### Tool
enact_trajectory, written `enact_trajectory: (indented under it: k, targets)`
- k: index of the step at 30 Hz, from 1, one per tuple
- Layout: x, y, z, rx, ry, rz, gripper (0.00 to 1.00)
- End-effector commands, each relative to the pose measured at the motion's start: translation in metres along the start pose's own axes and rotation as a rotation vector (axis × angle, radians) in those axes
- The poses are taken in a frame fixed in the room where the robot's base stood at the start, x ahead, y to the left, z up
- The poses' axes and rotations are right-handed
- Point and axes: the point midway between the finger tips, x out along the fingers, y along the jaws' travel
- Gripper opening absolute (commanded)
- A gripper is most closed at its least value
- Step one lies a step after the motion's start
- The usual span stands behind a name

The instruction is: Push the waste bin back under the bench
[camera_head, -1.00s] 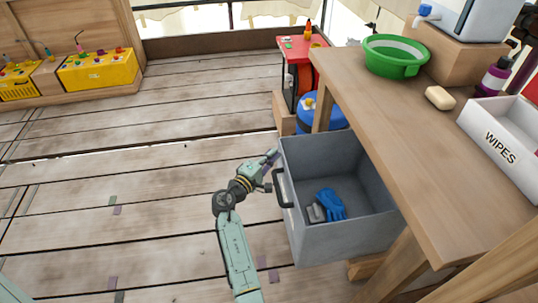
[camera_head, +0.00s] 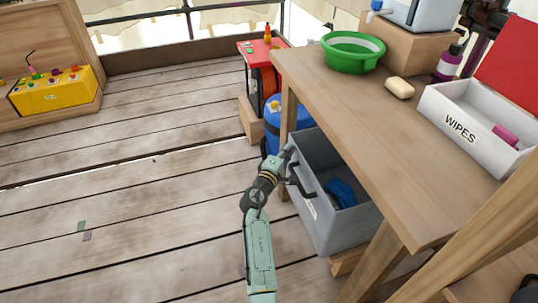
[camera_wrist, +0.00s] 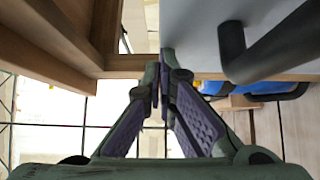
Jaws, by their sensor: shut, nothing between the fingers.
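The grey waste bin (camera_head: 325,225) stands partly under the wooden bench (camera_head: 345,110), its left side with the dark handle (camera_head: 302,182) still out past the bench edge. A blue glove (camera_head: 342,192) lies inside it; the bench top hides the bin's far part. My gripper (camera_head: 286,158) is at the bin's upper left rim, by the handle. In the wrist view my shut fingers (camera_wrist: 166,62) have nothing between them and point at the grey bin wall (camera_wrist: 195,25), with the handle (camera_wrist: 270,45) to their right. I cannot tell whether they touch the wall.
A blue drum (camera_head: 272,125) and a red-topped stand (camera_head: 262,50) are just behind the bin. A green basin (camera_head: 353,52), soap (camera_head: 399,88) and a wipes box (camera_head: 455,128) sit on the bench. A bench leg (camera_head: 375,262) is near the bin's front.

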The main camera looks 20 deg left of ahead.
Motion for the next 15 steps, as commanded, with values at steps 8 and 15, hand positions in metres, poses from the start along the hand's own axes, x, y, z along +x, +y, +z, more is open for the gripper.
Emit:
enact_trajectory:
  k: [8,15]
  targets:
    - [0.025,0.0,0.025,0.0,-0.001,0.0,0.0]
    - [0.031,0.0,0.031,0.0,0.0,0.0,0.0]
